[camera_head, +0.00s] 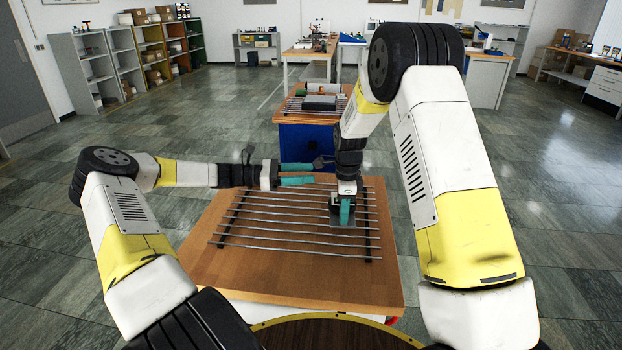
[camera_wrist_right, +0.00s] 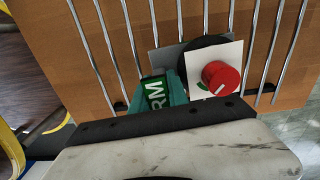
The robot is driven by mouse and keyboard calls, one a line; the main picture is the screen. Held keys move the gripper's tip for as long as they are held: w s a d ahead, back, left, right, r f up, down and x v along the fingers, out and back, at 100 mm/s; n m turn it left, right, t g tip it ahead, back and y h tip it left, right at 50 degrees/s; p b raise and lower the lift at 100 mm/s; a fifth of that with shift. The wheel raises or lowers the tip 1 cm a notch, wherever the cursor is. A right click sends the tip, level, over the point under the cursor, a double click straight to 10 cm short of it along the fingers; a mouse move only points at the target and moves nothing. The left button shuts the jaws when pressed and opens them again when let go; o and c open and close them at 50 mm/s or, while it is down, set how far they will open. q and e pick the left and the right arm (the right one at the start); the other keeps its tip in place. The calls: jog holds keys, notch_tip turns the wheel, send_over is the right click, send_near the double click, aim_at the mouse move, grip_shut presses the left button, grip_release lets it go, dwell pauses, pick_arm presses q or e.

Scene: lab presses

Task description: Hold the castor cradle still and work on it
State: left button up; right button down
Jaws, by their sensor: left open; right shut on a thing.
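The castor cradle is partly hidden; I take it to be the grey plate (camera_head: 343,224) on the metal rods, with a black round part (camera_wrist_right: 205,46) beside it in the right wrist view. My right gripper (camera_head: 345,222) points down at the plate. Its teal fingers (camera_wrist_right: 158,97) are shut on a green block (camera_wrist_right: 155,92) with white letters, partly "RM". Beside them is a white panel (camera_wrist_right: 228,55) with a red knob (camera_wrist_right: 221,77). My left gripper (camera_head: 313,173) is open and empty, lying level above the rods' far side, near my right wrist.
The rods form a rack (camera_head: 270,226) on a wooden table (camera_head: 230,275), whose front and left areas are bare. Behind it a blue-sided bench (camera_head: 305,146) carries grey and green items. Shelves (camera_head: 75,72) line the back left wall. The tiled floor around is open.

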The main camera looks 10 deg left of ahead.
jog(key=c, duration=1.2)
grip_release()
